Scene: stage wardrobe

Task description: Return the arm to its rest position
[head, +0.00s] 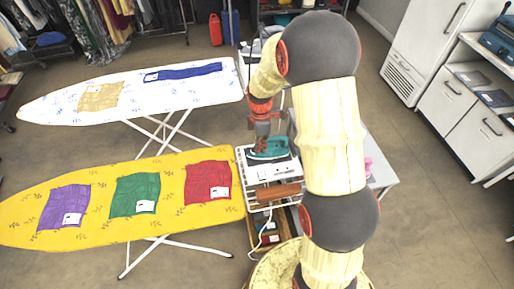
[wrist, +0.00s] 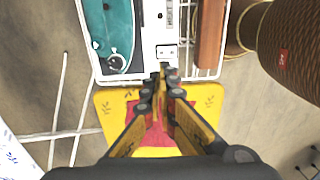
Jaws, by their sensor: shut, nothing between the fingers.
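My arm is bent, with its elbow high and its forearm pointing down over the near end of the boards. My gripper (wrist: 163,84) is shut and empty in the wrist view. In that view it is above the end of the yellow ironing board (wrist: 111,104) and the red cloth, near the edge of a white iron stand (wrist: 148,56). In the head view my wrist hangs just above the teal iron (head: 269,148); the fingertips are hard to make out there. The iron also shows in the wrist view (wrist: 111,26), resting on the stand, apart from the fingers.
The yellow board carries purple (head: 63,207), green (head: 134,195) and red (head: 207,181) cloths. A white ironing board (head: 130,88) with tan and blue cloths stands behind. A brown block (wrist: 210,36) lies beside the iron. White cabinets (head: 468,105) stand right; floor is open before them.

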